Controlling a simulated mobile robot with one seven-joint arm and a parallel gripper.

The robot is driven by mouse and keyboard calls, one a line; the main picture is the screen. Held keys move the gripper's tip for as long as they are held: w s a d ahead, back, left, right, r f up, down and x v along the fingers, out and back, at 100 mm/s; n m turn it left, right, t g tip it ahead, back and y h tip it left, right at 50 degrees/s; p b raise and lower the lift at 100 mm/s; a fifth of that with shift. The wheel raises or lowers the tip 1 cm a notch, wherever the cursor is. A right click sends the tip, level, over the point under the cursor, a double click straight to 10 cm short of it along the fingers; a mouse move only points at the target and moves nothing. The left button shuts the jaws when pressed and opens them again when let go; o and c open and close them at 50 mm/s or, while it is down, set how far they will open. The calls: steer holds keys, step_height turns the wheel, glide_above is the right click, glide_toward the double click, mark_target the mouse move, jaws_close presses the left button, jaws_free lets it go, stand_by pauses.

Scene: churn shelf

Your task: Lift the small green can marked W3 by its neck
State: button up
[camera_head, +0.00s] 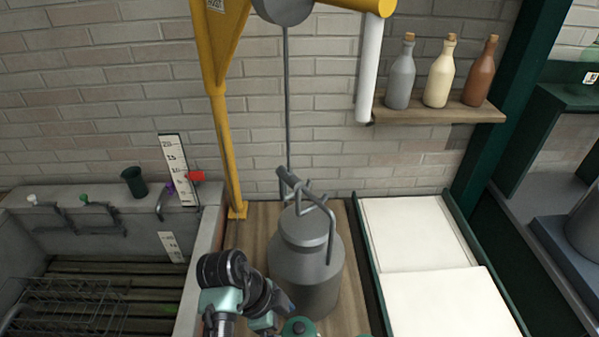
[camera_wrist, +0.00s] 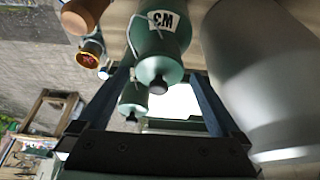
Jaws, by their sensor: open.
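The green can marked W3 (camera_wrist: 160,35) shows in the wrist view at upper centre, its label upside down in the picture. Its narrowing end and dark cap point down the picture, between and just beyond the two fingertips. My gripper (camera_wrist: 157,76) is open, with one dark finger on each side and nothing held. I cannot tell whether either finger touches the can. A thin pale wire handle hangs on the can's side. In the head view, a green round top (camera_head: 298,327) shows at the bottom edge; I cannot tell whether it is this can.
A second green can (camera_wrist: 133,98) shows beyond the jaws. A large grey churn (camera_head: 305,270) stands close by, at right in the wrist view (camera_wrist: 265,90). A yellow hoist post (camera_head: 226,150), stone trough (camera_head: 203,262) and white-topped tray (camera_head: 415,235) surround it. Bottles (camera_head: 440,75) stand on a wall shelf.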

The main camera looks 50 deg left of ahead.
steer(key=p+x, duration=0.2)
steer(key=x, duration=0.2)
steer(key=shift+w+d, duration=0.2)
steer(key=shift+w+d+f, duration=0.1)
steer(key=shift+f, duration=0.35)
jaws_close()
steer(key=shift+r, duration=0.1)
